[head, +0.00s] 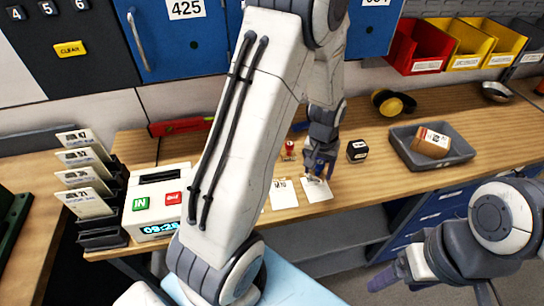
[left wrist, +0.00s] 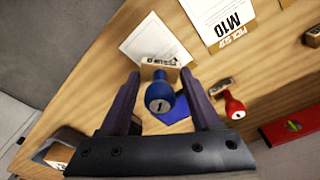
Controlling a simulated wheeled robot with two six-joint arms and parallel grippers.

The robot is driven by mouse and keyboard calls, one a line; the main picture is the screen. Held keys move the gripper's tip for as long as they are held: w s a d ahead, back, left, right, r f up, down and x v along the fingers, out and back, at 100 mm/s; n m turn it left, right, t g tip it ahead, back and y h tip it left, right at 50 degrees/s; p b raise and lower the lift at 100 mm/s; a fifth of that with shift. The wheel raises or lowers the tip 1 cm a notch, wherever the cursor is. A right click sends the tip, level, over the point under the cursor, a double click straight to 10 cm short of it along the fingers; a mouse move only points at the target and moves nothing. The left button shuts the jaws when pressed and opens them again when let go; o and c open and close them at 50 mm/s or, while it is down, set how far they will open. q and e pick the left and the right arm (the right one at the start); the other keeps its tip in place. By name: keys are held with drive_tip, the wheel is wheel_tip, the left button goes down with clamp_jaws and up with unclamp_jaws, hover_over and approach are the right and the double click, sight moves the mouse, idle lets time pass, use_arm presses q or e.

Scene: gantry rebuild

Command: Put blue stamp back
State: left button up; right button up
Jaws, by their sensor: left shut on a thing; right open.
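The blue stamp (left wrist: 160,98) has a round blue knob and a wooden block. My left gripper (left wrist: 160,76) is shut on it, with a dark finger on each side. In the head view my left gripper (head: 319,168) is low over the table, by a white slip (head: 315,190). The stamp's block overlaps the edge of that slip in the left wrist view (left wrist: 152,42); I cannot tell whether they touch. A flat blue patch (left wrist: 178,120) lies on the wood beside the stamp. My right gripper (head: 388,278) is open and empty at the lower right.
A red stamp (head: 288,149) and a black stamp (head: 357,150) stand nearby. A grey tray (head: 462,152) holds a brown box. A time clock (head: 160,200) and card rack (head: 100,238) are at left. Red and yellow bins (head: 420,48) stand behind. My left arm hides the table's middle.

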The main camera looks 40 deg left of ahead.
use_arm(q)
drive_tip(key=w+a+r+n+y, duration=0.1)
drive_tip(key=a+r+n, duration=0.6)
drive_tip(key=n, duration=0.3)
drive_tip(key=s+a+f+p, duration=0.1)
drive_tip(key=a+f, duration=0.1)
drive_tip(key=a, duration=0.1)
drive_tip(key=s+a+f+p, duration=0.1)
drive_tip(key=a+f, duration=0.1)
drive_tip(key=a, duration=0.2)
drive_tip(key=a+f+p, duration=0.1)
drive_tip(key=a+f, duration=0.1)
drive_tip(key=a, duration=0.1)
drive_tip(key=shift+s+a+f+p, duration=0.15)
drive_tip(key=shift+s+a+p, duration=0.2)
drive_tip(key=shift+s+p, duration=0.05)
drive_tip(key=shift+a+f, duration=0.4)
drive_tip(key=shift+f, duration=0.05)
wheel_tip(320, 180, down, 3)
drive_tip(key=shift+f+p, duration=0.2)
drive_tip(key=shift+p, duration=0.35)
drive_tip(key=shift+f, duration=0.2)
